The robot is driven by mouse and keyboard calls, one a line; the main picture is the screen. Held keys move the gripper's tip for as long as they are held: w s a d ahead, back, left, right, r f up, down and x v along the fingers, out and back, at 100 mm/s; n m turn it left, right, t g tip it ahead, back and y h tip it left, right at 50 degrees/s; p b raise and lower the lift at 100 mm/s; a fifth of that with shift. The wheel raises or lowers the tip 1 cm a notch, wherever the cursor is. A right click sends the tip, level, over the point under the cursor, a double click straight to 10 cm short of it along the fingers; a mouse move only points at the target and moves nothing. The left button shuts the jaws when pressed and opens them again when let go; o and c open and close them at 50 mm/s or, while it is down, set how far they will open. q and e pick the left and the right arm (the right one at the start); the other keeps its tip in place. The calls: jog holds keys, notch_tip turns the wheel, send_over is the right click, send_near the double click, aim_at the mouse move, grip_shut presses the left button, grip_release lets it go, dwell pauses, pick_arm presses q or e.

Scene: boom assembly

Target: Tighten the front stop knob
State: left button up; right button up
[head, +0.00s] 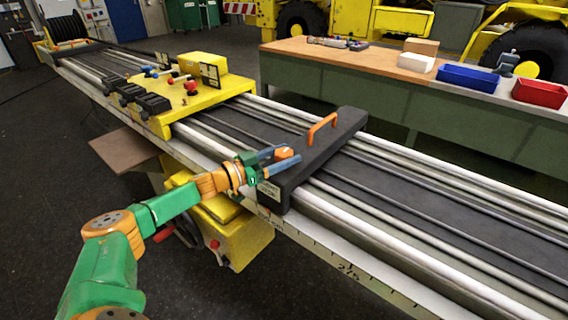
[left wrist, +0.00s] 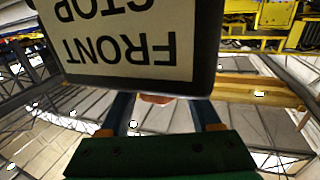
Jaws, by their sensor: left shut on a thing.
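The front stop (head: 325,150) is a dark block lying across the rails, with an orange handle on top. Its "FRONT STOP" label (left wrist: 125,45) fills the upper part of the left wrist view, upside down. The orange knob (head: 284,153) sits at the near end of the block. My left gripper (head: 285,158) is shut on this knob, with one blue finger on each side of it. In the left wrist view only a sliver of the knob (left wrist: 155,99) shows below the label, between the fingers. My right gripper is not in view.
A yellow carriage (head: 215,97) with black clamps and red and blue knobs stands on the rails to the left. A workbench (head: 400,65) behind holds a blue bin (head: 468,78) and a red bin (head: 539,93). The rails right of the stop are clear.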

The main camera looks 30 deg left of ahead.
aim_at(275, 157)
pick_arm(q)
jog(key=shift+m+g+h+b, duration=0.35)
jog(key=shift+m+h, duration=0.15)
jog(key=shift+h, duration=0.2)
jog(key=shift+r, duration=0.1)
jog(key=o, duration=1.4)
jog(key=shift+c, duration=0.2)
jog(key=shift+s+a+f, duration=0.2)
jog(key=shift+s, duration=0.1)
jog(key=b+v, duration=0.2)
jog(key=v, duration=0.3)
jog(key=shift+s+a, duration=0.2)
jog(key=shift+s, duration=0.15)
jog(key=shift+s+a+r, duration=0.1)
jog(key=shift+s+r, duration=0.05)
jog(key=shift+s, duration=0.15)
